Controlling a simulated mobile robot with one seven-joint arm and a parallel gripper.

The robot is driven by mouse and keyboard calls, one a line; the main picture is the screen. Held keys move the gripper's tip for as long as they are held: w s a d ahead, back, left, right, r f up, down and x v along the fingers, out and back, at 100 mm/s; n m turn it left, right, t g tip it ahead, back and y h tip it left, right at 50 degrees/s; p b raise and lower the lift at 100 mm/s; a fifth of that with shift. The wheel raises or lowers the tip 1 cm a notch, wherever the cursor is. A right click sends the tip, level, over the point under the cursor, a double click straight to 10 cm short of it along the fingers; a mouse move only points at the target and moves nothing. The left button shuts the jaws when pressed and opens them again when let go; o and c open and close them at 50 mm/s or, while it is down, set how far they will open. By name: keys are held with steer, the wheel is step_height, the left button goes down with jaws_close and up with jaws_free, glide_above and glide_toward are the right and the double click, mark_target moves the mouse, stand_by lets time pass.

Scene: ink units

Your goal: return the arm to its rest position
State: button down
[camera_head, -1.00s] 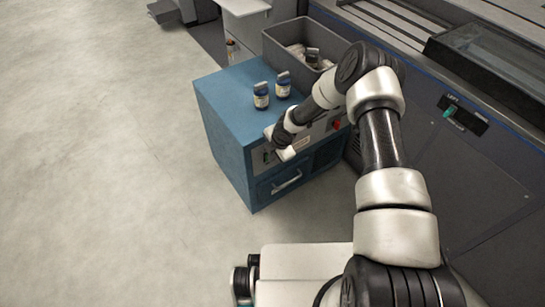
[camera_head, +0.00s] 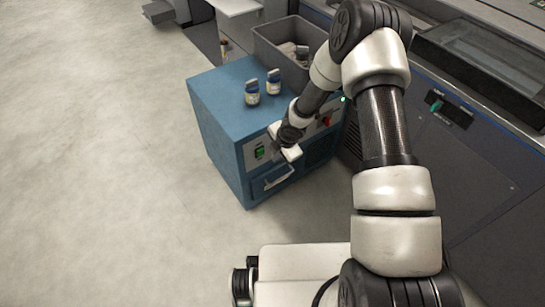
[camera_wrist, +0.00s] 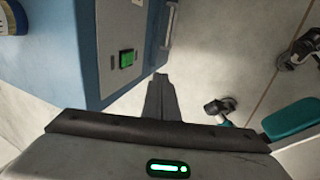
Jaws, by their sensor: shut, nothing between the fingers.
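My arm (camera_head: 385,120) reaches forward from the lower right and bends down at its elbow. My gripper (camera_wrist: 161,82) is shut and empty in the wrist view, its fingers together. In the head view, its white body (camera_head: 290,152) hangs in front of the blue cabinet's front face, near the drawer handle. The fingertips are hard to make out there. The blue cabinet (camera_head: 220,88) also shows in the wrist view (camera_wrist: 87,45), with a green switch (camera_wrist: 127,59) on its pale panel. The gripper appears apart from that switch.
Two small bottles (camera_head: 252,94) (camera_head: 273,82) stand on the cabinet top. A grey bin (camera_head: 275,48) with items stands behind. A large dark machine (camera_head: 450,150) lines the right. The floor (camera_head: 90,150) at left is clear.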

steer(key=shift+s+d+r, duration=0.25)
steer(key=shift+s+r, duration=0.1)
steer(key=shift+r, duration=0.25)
steer(key=s+d+r+m+t+h, duration=0.1)
steer(key=d+r+m, duration=0.3)
steer(key=r, duration=0.6)
steer(key=d+r+m+h, duration=0.2)
steer(key=d+r+m, duration=0.15)
steer(key=r, duration=0.65)
steer(key=s+d+r+m+t+h, duration=0.1)
steer(key=d+r+m, duration=0.3)
steer(key=r, duration=0.5)
steer(key=s+d+r+m, duration=0.3)
steer(key=s+r+m, duration=0.3)
steer(key=s+r, duration=0.45)
steer(key=s+a+r+m+y, duration=0.1)
steer(key=s+a+r+m, duration=0.2)
steer(key=s, duration=0.5)
steer(key=s+r+m+y, duration=0.1)
steer(key=s+r+m, duration=0.1)
steer(key=s+m, duration=0.35)
step_height(320, 180, up, 22)
steer(key=s+n+p, duration=0.1)
steer(key=p, duration=2.1)
steer(key=shift+s+r, duration=0.2)
steer(key=shift+s, duration=0.15)
steer(key=shift+a, duration=0.1)
